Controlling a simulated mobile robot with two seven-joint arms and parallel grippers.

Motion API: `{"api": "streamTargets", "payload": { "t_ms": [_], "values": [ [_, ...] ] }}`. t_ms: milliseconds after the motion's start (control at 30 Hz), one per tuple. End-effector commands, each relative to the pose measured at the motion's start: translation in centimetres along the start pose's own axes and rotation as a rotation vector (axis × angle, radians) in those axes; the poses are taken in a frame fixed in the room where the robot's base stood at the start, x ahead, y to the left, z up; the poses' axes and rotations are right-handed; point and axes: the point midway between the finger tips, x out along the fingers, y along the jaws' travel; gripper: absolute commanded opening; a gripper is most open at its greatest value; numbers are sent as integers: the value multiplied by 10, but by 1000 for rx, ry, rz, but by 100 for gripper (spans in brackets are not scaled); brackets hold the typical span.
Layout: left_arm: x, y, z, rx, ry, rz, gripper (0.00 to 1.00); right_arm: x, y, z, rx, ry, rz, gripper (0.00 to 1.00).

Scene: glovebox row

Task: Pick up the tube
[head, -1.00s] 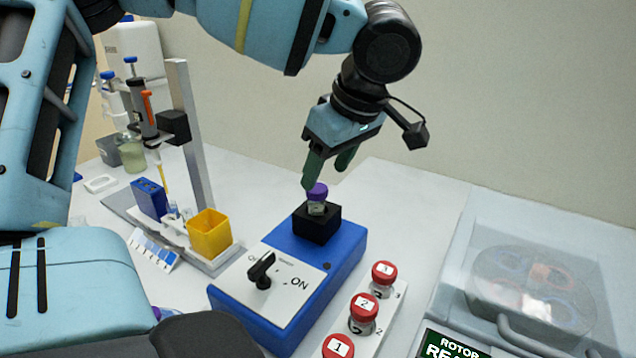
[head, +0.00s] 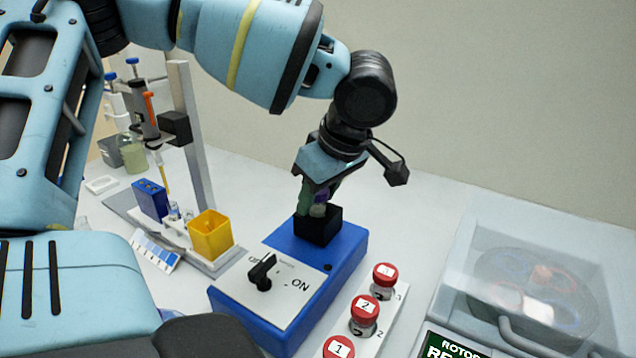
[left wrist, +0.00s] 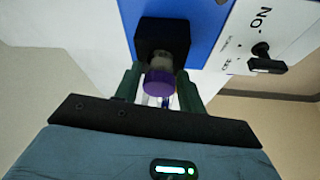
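The tube has a purple cap (left wrist: 160,82) and stands upright in the black holder (head: 318,228) on top of a blue mixer (head: 340,258). In the head view its cap (head: 321,196) is partly hidden by my left gripper. My left gripper (head: 316,200) points down over the tube, its green fingers on either side of it. In the left wrist view the fingers (left wrist: 160,85) stand to the left and right of the cap, with small gaps; they look open. My right gripper is not in view.
Red-capped vials (head: 364,310) stand in a white rack right of the mixer. A centrifuge (head: 530,290) with a clear lid is at the right. A yellow box (head: 211,236), a blue box (head: 150,200) and a pipette stand (head: 190,135) are at the left.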

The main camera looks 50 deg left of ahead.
Motion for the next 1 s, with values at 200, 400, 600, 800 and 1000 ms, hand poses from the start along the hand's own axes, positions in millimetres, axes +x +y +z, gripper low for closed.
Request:
{"api": "streamTargets", "payload": {
  "t_ms": [200, 400, 600, 800, 1000],
  "values": [
    [0, 0, 0, 0, 0, 1, 11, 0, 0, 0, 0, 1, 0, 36],
    [-1, 0, 0, 0, 0, 1, 5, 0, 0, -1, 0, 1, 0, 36],
    [-14, 1, -6, -3, 1, 5, 5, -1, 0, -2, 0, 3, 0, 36],
    [-49, 1, -20, -4, 0, 6, 5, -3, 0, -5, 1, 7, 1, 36],
    [-79, 1, -32, -3, 1, 3, 5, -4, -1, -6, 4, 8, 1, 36]
  ]
}}
